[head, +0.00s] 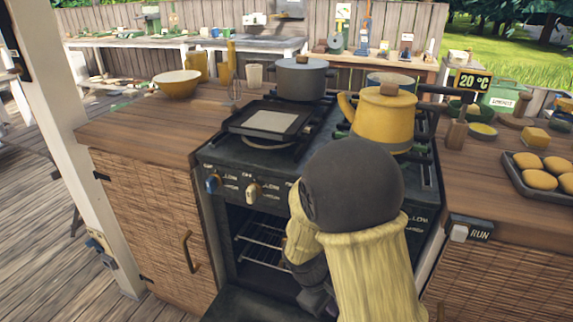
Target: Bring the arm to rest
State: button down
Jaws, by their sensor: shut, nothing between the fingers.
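My arm rises from the bottom of the head view in front of the stove and folds over at a large dark round joint. My gripper (318,298) is low at the open oven front, partly hidden behind my own arm. It is shut and empty. The black stove (226,170) has its oven open, with wire racks (262,246) showing inside and the lowered door (255,305) at the bottom edge.
A yellow kettle (384,118), a grey pot (302,78) and a flat square pan (268,122) stand on the stove. A yellow bowl (178,84) is on the left counter. A bun tray (540,172) is at right. Wooden floor at left is open.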

jog(key=s+d+r+m+t+y, duration=0.35)
jog(key=s+d+r+m, duration=0.2)
jog(key=r+m, duration=0.4)
notch_tip(320, 180, up, 31)
jog(key=p, duration=3.2)
jog(key=shift+a+r+g+y+p, duration=0.15)
jog(key=shift+a+g+y+p, duration=0.2)
jog(key=shift+y, duration=0.1)
jog(key=shift+w+m, duration=0.1)
jog(key=shift+m, duration=0.15)
